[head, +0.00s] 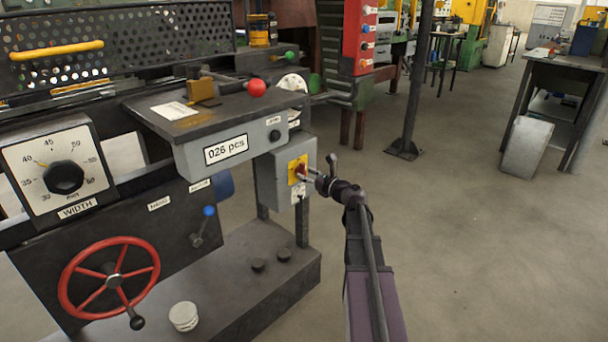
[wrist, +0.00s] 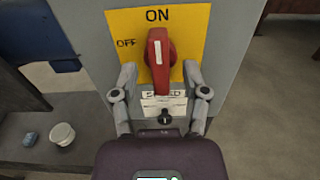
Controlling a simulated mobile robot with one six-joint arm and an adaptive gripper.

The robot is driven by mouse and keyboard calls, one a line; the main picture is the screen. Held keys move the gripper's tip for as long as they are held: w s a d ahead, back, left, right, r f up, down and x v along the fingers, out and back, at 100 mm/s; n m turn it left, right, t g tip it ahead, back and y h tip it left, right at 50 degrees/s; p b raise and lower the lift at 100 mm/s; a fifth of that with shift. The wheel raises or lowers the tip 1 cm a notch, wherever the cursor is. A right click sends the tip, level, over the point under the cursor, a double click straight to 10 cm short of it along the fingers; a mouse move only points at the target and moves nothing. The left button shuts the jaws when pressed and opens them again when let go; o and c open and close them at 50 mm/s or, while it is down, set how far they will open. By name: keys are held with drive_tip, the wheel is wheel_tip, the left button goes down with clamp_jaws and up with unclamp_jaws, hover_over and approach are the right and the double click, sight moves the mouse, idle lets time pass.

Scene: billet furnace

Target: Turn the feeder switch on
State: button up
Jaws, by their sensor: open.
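The feeder switch is a red handle (wrist: 160,50) on a yellow plate (wrist: 118,22), with ON above it and OFF at its upper left. In the wrist view the handle stands about vertical, its top below ON. In the head view the switch (head: 301,168) is on the side of a grey box (head: 269,180). My gripper (wrist: 160,76) is open, with one finger on each side of the handle's lower part. Gaps show, so the fingers seem not to touch it. It also shows in the head view (head: 311,174), right in front of the switch.
A white label and a small black knob (wrist: 165,117) sit below the switch, between my fingers. A counter box (head: 225,150) reading "026 pcs" is above left. A red handwheel (head: 110,275) is at lower left. The floor to the right is open.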

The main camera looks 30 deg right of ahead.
drive_tip(key=v, duration=1)
drive_tip(key=shift+s, duration=0.3)
drive_tip(key=shift+s, duration=0.1)
